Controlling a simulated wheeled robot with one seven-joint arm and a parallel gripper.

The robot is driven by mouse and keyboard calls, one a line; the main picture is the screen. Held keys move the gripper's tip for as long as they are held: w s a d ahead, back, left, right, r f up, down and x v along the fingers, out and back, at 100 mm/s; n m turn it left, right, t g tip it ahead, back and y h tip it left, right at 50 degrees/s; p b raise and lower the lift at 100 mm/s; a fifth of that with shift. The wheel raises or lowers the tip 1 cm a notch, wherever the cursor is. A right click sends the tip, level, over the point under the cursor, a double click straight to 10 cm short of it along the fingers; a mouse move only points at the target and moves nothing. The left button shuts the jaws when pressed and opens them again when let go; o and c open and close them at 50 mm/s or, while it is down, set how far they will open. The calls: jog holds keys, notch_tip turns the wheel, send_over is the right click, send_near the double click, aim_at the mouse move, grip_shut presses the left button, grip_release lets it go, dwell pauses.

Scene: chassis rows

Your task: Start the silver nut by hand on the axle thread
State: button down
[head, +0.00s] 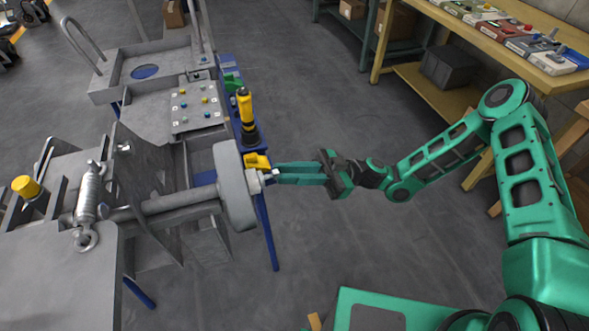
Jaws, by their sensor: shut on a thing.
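The axle (182,200) is a grey shaft running left to right, ending in a thick grey hub disc (236,190). My gripper (274,174), with long green fingers, points left at the outer face of the hub. It is shut on the silver nut (266,177), a small pale piece at the fingertips. The nut is right at the axle end, close against the hub's centre. The thread is hidden behind the nut and fingertips, so I cannot tell whether the nut is engaged on it.
A yellow and black tool (246,113) stands upright behind the hub on a blue frame. A panel with coloured knobs (196,102) is further back. A yellow bench (490,45) with several devices stands at the right rear. Open floor (310,110) lies between.

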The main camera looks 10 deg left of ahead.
jog(key=shift+s+a, duration=0.4)
jog(key=shift+a, duration=0.3)
dwell(0.6)
jog(key=shift+m, duration=0.3)
jog(key=c, duration=2.5)
grip_release()
jog(key=m+t, duration=0.1)
jog(key=m, duration=0.1)
jog(key=m+t+y, duration=0.1)
jog(key=m, duration=0.1)
jog(key=shift+s+d, duration=0.15)
jog(key=shift+c, duration=0.2)
jog(key=shift+m+t+y, duration=0.3)
jog(key=shift+m+t, duration=0.7)
jog(key=shift+m, duration=0.5)
grip_shut()
grip_release()
jog(key=m+t, duration=0.1)
jog(key=m, duration=0.2)
jog(key=shift+s+r, duration=0.1)
jog(key=shift+r, duration=0.05)
jog(key=shift+s+m+t, duration=0.1)
jog(key=shift+m+t, duration=0.8)
jog(key=shift+m, duration=1)
